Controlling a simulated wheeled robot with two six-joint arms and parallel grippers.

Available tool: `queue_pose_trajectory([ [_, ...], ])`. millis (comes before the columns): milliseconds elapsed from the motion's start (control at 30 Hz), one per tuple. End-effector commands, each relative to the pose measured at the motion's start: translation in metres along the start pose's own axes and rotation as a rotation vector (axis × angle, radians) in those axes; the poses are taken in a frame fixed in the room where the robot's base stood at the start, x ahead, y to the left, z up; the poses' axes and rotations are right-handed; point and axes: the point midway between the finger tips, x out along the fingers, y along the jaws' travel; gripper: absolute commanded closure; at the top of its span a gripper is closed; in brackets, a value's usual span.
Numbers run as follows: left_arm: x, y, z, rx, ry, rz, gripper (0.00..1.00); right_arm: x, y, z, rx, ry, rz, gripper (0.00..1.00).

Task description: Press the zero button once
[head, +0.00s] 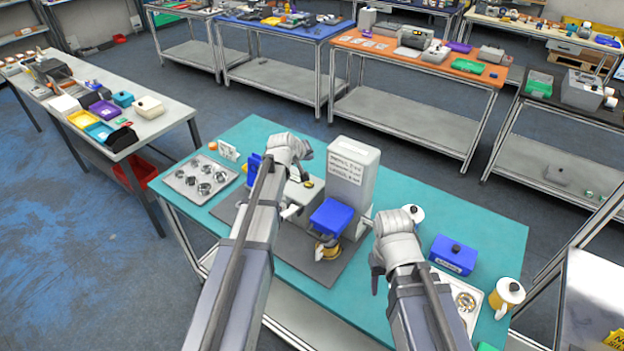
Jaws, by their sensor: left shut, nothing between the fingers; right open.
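A pale upright machine (366,165) with printed labels stands on a dark grey mat (312,262) on the teal table. A low pale unit (298,193) sits left of it, partly behind my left arm. A small dark and yellow spot (308,183) on this unit may be the zero button; its marking is too small to read. My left gripper (305,177) is shut and empty, pointing down just above that spot. I cannot tell whether it touches. My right gripper (375,280) is open and empty over the table, right of the mat.
A blue block (332,214) sits over a brass-coloured part (327,248) in front of the machine. A tray of metal rings (201,180) lies at left. A blue box (453,254), a yellow mug-like container (507,296) and another parts tray (466,299) stand at right.

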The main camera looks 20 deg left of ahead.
Motion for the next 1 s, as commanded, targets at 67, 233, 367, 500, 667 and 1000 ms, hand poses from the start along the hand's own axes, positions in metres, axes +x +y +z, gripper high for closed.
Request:
queue_pose_trajectory([
  [67,0.000,0.000,0.000,0.000,0.000,0.000,1.00,0.000,0.000,0.000,0.000,0.000,0.000,0.50],
  [233,0.000,0.000,0.000,0.001,-0.001,0.000,1.00,0.000,0.000,0.000,0.000,0.000,0.000,0.50],
  [367,0.002,-0.001,0.001,0.001,-0.001,0.000,1.00,0.002,0.000,0.000,0.000,0.000,0.000,0.50],
  [500,0.007,-0.005,0.005,0.001,-0.001,0.000,1.00,0.010,-0.001,-0.001,0.000,0.000,0.000,0.50],
  [667,0.018,-0.013,0.013,0.001,-0.001,0.000,1.00,0.026,-0.002,-0.002,-0.001,0.001,0.000,0.50],
  [1000,0.051,-0.037,0.037,0.001,-0.001,0.000,1.00,0.072,-0.006,-0.005,-0.009,0.001,0.002,0.50],
])
